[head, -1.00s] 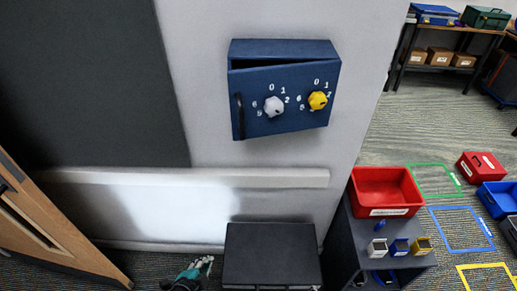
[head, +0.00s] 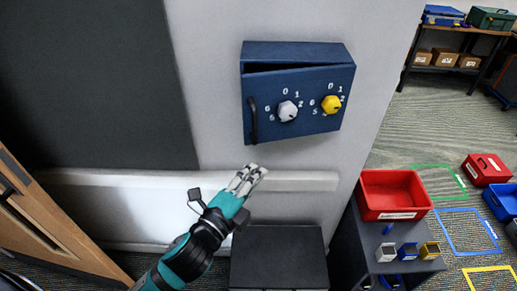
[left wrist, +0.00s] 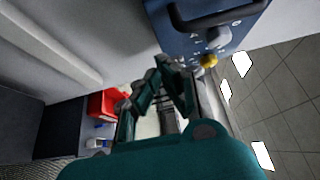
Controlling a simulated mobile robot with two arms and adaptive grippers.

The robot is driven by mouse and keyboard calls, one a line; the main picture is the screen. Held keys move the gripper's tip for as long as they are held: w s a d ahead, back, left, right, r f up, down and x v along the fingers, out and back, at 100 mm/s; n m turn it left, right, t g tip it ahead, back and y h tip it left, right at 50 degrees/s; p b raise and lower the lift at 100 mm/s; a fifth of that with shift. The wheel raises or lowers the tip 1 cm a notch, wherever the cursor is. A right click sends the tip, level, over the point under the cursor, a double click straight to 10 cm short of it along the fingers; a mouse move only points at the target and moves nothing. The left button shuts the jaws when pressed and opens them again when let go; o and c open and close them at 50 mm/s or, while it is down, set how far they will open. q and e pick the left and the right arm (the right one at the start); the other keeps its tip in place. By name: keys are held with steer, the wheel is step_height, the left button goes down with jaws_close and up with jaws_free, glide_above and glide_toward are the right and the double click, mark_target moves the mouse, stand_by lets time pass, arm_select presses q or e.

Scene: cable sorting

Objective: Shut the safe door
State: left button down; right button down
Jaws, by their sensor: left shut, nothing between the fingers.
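The blue safe (head: 297,50) is mounted on the pale wall. Its door (head: 310,120) stands slightly ajar, with a dark gap along the top edge. The door carries a dark vertical handle (head: 253,120) at its left side, a white dial (head: 287,111) and a yellow dial (head: 331,104). My left gripper (head: 252,172) is shut and empty, just below the handle and apart from the door. In the left wrist view the handle (left wrist: 215,18) and yellow dial (left wrist: 209,61) show beyond the fingers (left wrist: 165,82). My right gripper is not in view.
A pale ledge (head: 110,180) runs along the wall behind my left arm. A black box (head: 278,258) stands below the safe. A red bin (head: 395,190) sits on a dark stand at right, with small coloured cups nearby. The space in front of the safe door is clear.

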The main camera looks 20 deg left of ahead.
arm_select(q)
steer(key=w+a+p, duration=0.1)
steer(key=w+p, duration=0.1)
steer(key=w, duration=0.4)
steer(key=shift+w, duration=0.4)
steer(key=shift+m+h, duration=0.5)
steer(key=shift+h, duration=0.4)
steer(key=w+a, duration=0.1)
steer(key=w+a+p, duration=0.1)
steer(key=w, duration=0.1)
steer(key=w+a, duration=0.1)
steer(key=shift+w+a, duration=0.25)
steer(key=shift+w, duration=0.15)
steer(key=shift+w+a, duration=0.2)
steer(key=shift+w, duration=0.15)
steer(key=shift+s+d, duration=0.1)
